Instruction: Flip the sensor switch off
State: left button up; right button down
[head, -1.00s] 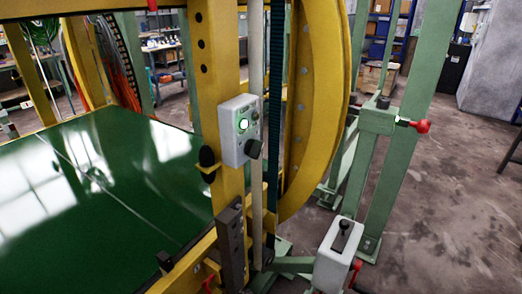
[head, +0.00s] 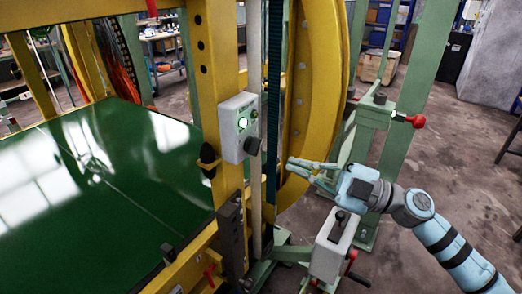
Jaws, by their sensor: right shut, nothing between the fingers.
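A grey control box (head: 238,127) is fixed to the yellow upright post. It carries a lit green button (head: 242,122) and a black knob (head: 252,146) at its lower right. A second grey box (head: 333,245) with a black lever (head: 340,217) on top stands lower right on a green bracket. I cannot tell from labels which one is the sensor switch. My right gripper (head: 291,168) comes in from the right, shut and empty, with its tips pointing left. In the picture it is right of the control box and above the lever box, apart from both. My left gripper is not in view.
A large yellow ring (head: 318,90) rises behind my right gripper. A green post with a red knob (head: 416,121) stands behind my arm. The green table (head: 90,190) fills the left; open floor lies right.

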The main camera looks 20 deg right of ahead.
aim_at(253, 147)
jog(key=w+a, duration=0.2)
jog(key=w+a+p, duration=0.1)
jog(key=w+a, duration=0.1)
jog(key=w, duration=0.1)
jog(key=w+a+p, duration=0.1)
jog(key=w+a, duration=0.1)
jog(key=shift+w+f, duration=0.15)
jog(key=shift+w, duration=0.1)
jog(key=shift+w+d+f, duration=0.15)
jog(key=shift+d+f, duration=0.05)
jog(key=shift+d, duration=0.15)
jog(key=shift+a, duration=0.1)
jog(key=shift+r, duration=0.1)
